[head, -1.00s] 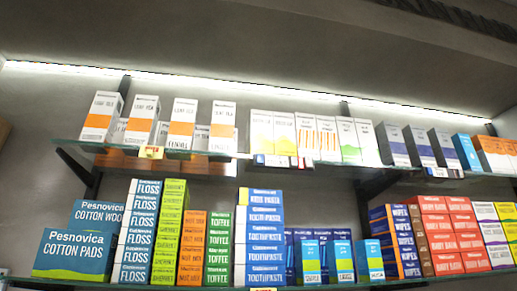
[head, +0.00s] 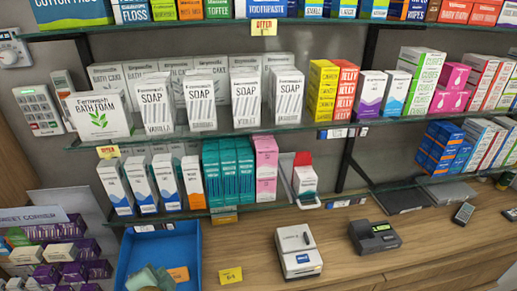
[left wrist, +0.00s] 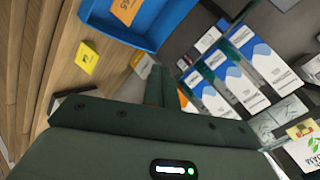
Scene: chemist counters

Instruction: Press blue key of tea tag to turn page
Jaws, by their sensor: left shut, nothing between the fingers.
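My left gripper (head: 150,275) shows at the bottom of the head view as a grey-green shape over the blue tray. In the left wrist view its dark green fingers (left wrist: 165,85) are shut and empty, apart from the shelf goods. Small electronic tags sit on the lower shelf edge, one in the head view (head: 145,228) and one in the left wrist view (left wrist: 207,39). Their print is too small to read. I cannot tell which is the tea tag, and no blue key can be made out. My right gripper is not in view.
The blue tray (head: 198,240) stands on the wooden counter, with an orange card (head: 178,274) in it. A yellow card (head: 230,276), a white device (head: 298,252) and a dark device (head: 375,237) are to its right. Purple boxes (head: 60,253) stand at left. Glass shelves hang above.

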